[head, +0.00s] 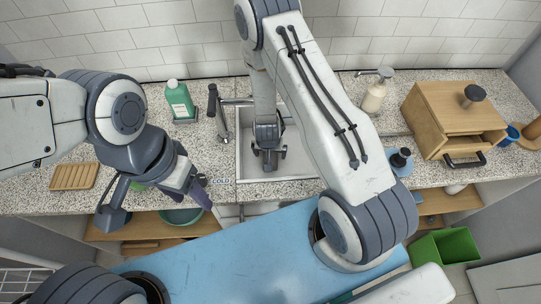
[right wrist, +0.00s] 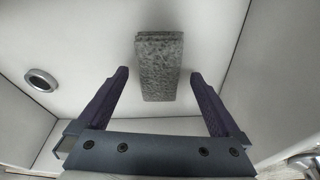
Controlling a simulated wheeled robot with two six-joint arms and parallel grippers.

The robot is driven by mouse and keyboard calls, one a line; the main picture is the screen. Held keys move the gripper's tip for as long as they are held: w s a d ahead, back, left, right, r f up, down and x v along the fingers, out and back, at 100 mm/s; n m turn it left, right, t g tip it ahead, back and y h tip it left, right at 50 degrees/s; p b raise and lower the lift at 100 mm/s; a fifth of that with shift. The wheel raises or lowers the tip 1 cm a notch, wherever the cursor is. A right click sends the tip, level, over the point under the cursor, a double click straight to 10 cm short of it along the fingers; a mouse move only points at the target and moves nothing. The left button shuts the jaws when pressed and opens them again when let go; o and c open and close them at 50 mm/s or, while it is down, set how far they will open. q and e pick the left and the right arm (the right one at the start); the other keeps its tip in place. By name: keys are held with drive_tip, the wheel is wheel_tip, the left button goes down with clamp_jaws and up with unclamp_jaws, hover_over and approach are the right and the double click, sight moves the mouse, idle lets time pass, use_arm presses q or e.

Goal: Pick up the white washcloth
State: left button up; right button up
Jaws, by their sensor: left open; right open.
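A folded, rough-textured cloth (right wrist: 160,66) lies on the sink floor in the right wrist view. It looks grey in this light, and I take it for the white washcloth. My right gripper (right wrist: 161,95) is open, and the cloth lies ahead of and between its fingertips, not gripped. In the head view my right gripper (head: 268,157) reaches down into the sink (head: 292,166), and I cannot make out the cloth there. My left gripper (head: 156,206) is open and empty in front of the counter, left of the sink.
The faucet (head: 214,112) and a green bottle (head: 179,100) stand left of the sink. A soap dispenser (head: 374,96) and a wooden box (head: 450,115) stand to the right. A wooden soap dish (head: 74,177) is at the counter's left. The sink walls surround my right gripper.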

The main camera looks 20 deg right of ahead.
drive_tip(key=shift+w+f, duration=0.1)
drive_tip(key=shift+f, duration=0.3)
drive_tip(key=shift+f, duration=0.25)
idle(0.4)
drive_tip(key=c, duration=1.3)
